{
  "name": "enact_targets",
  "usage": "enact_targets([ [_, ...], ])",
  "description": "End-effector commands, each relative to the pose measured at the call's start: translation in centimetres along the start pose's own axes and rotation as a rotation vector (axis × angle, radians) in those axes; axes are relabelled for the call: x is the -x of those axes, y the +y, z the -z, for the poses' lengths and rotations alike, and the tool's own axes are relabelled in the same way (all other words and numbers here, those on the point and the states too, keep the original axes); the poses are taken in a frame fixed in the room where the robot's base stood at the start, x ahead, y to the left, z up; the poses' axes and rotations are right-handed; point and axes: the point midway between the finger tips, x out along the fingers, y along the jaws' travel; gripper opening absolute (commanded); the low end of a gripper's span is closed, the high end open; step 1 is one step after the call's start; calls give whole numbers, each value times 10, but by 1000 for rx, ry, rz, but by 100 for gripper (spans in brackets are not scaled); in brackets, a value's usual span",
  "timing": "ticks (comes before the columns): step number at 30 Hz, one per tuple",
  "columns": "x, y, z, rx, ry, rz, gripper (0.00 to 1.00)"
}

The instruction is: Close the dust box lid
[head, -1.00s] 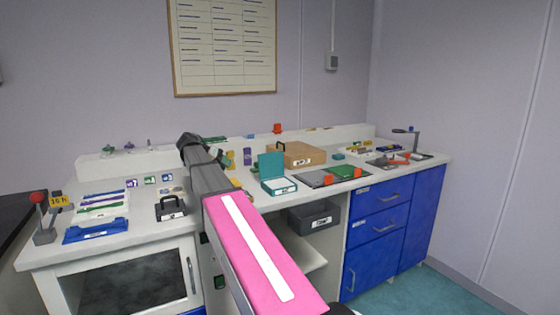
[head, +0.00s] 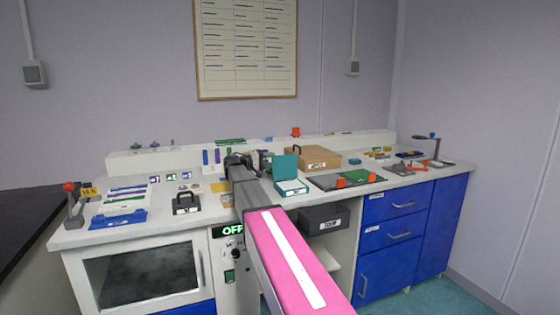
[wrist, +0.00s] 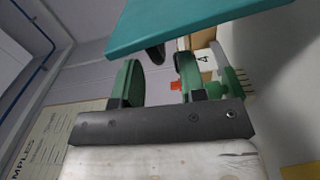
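A small teal box with a white labelled front (head: 292,187) stands on the bench with its teal lid (head: 285,167) raised upright at the back; I take it for the dust box, though the label is too small to read. My gripper (head: 252,160) is just left of the lid in the head view, partly hidden by my arm. In the wrist view, a teal panel (wrist: 190,22), which looks like the lid, crosses the top, beyond the green fingers. My gripper (wrist: 158,75) is open there, with nothing gripped between its fingers. Contact with the lid cannot be told.
A brown box with a handle (head: 314,159) stands behind the teal box. A dark mat with orange and green pieces (head: 335,182) lies to its right. A black handled case (head: 186,204) is at the left. A dark bin (head: 325,218) sits below the bench top.

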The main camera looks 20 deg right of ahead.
Motion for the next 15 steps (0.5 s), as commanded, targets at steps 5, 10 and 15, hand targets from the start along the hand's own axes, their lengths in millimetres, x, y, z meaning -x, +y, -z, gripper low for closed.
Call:
enact_targets([
  [5, -28, 0, 0, -1, -1, 0, 38],
  [10, -42, 0, 0, -1, -1, 1, 38],
  [15, -47, 0, 0, -1, 0, 1, 38],
])
